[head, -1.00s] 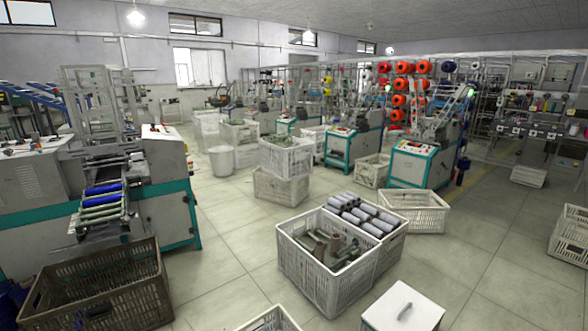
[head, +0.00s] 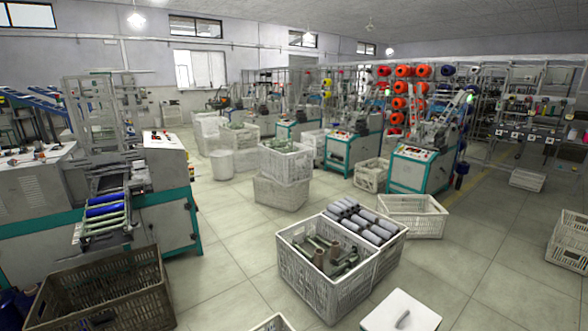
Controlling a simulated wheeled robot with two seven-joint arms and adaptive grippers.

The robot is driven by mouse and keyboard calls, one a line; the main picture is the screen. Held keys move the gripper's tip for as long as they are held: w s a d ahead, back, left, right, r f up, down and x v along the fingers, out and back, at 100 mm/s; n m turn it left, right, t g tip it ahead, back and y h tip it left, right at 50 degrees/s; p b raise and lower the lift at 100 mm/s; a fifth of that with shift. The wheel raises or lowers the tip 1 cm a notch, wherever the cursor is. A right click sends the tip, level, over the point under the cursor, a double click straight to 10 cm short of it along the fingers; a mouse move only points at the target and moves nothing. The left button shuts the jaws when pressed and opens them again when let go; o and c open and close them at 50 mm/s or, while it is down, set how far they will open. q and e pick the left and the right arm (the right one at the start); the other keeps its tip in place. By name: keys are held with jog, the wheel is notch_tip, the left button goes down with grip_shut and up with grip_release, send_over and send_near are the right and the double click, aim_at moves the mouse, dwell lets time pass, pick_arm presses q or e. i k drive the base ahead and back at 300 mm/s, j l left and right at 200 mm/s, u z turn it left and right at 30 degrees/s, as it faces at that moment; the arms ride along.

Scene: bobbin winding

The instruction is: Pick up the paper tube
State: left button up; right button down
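Brown paper tubes (head: 318,259) stand or lean in the near compartment of a white plastic crate (head: 305,284) at the lower centre of the head view. Greenish tubes or rods lie around them and partly hide them. Grey-white rolls (head: 362,220) lie side by side in the crate's far compartment. Neither my left nor my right gripper shows in the head view.
A brown crate (head: 100,287) stands at lower left before a teal and grey machine (head: 165,195). A white-topped box (head: 402,312) is close at the bottom. Stacked white crates (head: 287,163) and another crate (head: 412,216) stand behind. Floor (head: 225,240) left of the tube crate is clear.

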aim_at(318, 252)
jog(key=k+j+z, duration=0.1)
jog(key=j+z, duration=0.25)
jog(key=j, duration=0.6)
jog(key=i+j+z, duration=0.25)
jog(key=j, duration=0.35)
jog(key=i+j+z, duration=0.15)
jog(key=i+j, duration=0.15)
